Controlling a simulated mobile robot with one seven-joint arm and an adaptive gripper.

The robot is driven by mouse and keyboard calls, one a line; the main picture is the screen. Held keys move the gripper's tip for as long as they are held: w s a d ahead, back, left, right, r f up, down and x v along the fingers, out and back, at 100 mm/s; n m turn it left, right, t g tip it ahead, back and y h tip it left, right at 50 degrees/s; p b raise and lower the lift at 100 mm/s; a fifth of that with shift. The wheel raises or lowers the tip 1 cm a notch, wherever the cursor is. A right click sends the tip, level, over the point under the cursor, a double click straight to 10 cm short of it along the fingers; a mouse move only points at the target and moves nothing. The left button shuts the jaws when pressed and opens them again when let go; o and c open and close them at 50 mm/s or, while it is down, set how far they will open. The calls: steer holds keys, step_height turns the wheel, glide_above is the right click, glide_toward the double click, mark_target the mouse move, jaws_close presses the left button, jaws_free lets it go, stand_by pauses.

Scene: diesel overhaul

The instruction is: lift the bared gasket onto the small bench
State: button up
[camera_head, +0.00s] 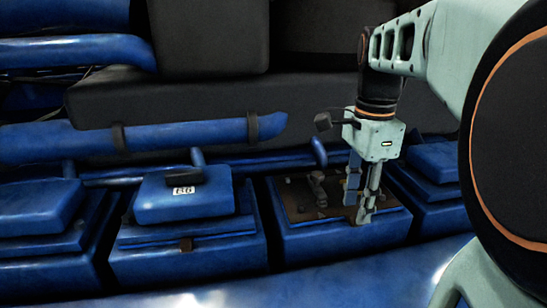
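The uncovered cylinder head (310,240) is a blue block right of centre, with its top open. A flat dark brown surface, apparently the gasket (298,212), lies on its top, with small metal valve parts standing up inside. My gripper (363,212) points down over the right side of this open top. Its fingertips are at or just above the right front edge of the brown surface; I cannot tell whether they touch it. The fingers look close together, but any gap or thing between them is unclear. I see no small bench in this view.
A covered blue head with a white label (184,190) stands to the left, and another covered head (435,165) stands close on the right. A blue pipe (190,135) runs behind the heads. My arm hides much of the right side. A blue ledge (300,285) runs along the front.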

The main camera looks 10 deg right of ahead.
steer(key=shift+f, duration=1.3)
jaws_close()
steer(key=shift+r, duration=0.15)
